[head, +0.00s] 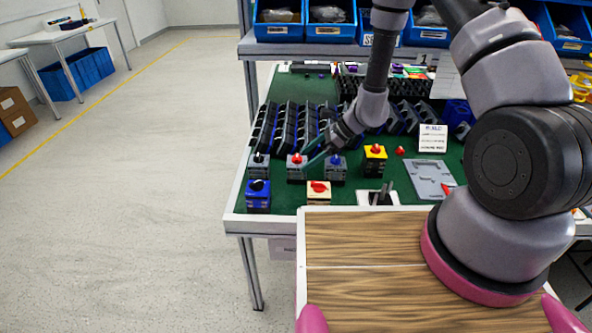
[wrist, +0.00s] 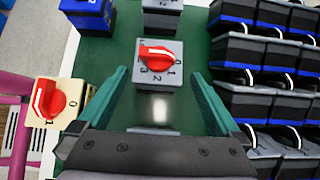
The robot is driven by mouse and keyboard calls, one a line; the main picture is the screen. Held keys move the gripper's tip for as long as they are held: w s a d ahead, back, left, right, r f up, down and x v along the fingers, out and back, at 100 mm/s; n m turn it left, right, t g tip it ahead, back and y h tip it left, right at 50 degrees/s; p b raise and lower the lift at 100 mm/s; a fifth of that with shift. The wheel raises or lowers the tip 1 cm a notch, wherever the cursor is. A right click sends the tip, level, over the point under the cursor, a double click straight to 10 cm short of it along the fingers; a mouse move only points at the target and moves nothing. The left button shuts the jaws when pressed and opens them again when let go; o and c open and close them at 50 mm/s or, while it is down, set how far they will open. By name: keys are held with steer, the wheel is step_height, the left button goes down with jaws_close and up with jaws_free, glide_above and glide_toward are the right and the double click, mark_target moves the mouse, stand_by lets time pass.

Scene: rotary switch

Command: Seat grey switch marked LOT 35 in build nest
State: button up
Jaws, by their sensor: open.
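A grey switch with a red knob (head: 296,168) stands upright on the green mat. In the wrist view this grey switch (wrist: 157,62) shows its dial and numbers, just ahead of and between my fingertips. My gripper (head: 318,160) is open and empty, pointing down; its teal fingers (wrist: 159,74) lie on either side of the switch, apart from it. No LOT 35 marking is readable. A flat grey plate (head: 431,177) lies at the right; I cannot tell whether it is the build nest.
A cream switch (head: 318,191), a blue switch (head: 258,196) and a yellow switch (head: 375,161) stand close by. A white sign (head: 433,138) stands behind the plate. A wooden board (head: 360,262) is in front.

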mark_target(297, 166)
steer(key=shift+x, duration=2.75)
steer(key=shift+s, duration=0.15)
steer(key=c, duration=1.4)
